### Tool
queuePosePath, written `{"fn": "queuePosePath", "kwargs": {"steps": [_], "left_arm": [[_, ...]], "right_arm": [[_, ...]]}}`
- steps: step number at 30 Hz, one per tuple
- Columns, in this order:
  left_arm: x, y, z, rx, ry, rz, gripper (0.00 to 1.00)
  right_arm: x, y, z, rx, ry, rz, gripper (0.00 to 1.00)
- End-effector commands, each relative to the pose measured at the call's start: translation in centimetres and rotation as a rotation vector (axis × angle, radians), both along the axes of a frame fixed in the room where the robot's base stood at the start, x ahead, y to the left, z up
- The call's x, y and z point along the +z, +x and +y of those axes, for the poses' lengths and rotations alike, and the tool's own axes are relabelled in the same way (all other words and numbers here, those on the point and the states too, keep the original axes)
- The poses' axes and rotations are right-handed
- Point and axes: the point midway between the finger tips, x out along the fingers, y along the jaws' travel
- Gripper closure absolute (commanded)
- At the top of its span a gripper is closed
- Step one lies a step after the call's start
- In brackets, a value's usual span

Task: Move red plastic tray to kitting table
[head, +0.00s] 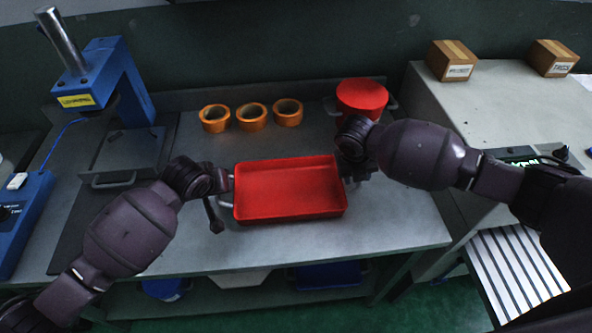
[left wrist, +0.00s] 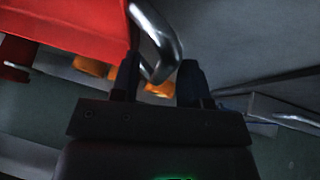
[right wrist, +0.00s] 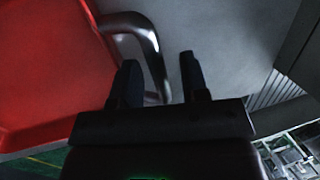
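The red plastic tray (head: 288,190) is empty and looks level on the grey metal table, between my two hands. It has a metal handle at each end. My left gripper (head: 226,188) is at the tray's left end; in the left wrist view its fingers (left wrist: 158,75) are apart, with the handle (left wrist: 163,40) between them. My right gripper (head: 348,176) is at the right end, partly hidden by its own arm. Which surface is the kitting table is not marked.
Several orange rolls (head: 252,115) and a round red container (head: 361,98) stand behind the tray. A blue press (head: 118,75) is at the left. A grey bench (head: 490,100) with two cardboard boxes (head: 453,60) is at the right. Blue bins (head: 325,275) sit below the table.

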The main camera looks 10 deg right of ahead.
Motion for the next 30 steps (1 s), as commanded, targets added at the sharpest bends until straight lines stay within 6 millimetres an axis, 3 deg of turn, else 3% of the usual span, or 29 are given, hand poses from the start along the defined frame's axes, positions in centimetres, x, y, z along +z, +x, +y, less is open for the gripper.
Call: {"fn": "queuePosePath", "kwargs": {"steps": [11, 30], "left_arm": [[0.6, -0.4, 0.1, 0.0, 0.0, 0.0, 0.59], [9.3, -5.2, 1.7, -0.001, -0.002, -0.001, 0.59]], "right_arm": [[0.0, 0.0, 0.0, 0.0, 0.0, 0.0, 0.59], [0.0, 0.0, 0.0, 0.0, 0.0, 0.0, 0.59]]}}
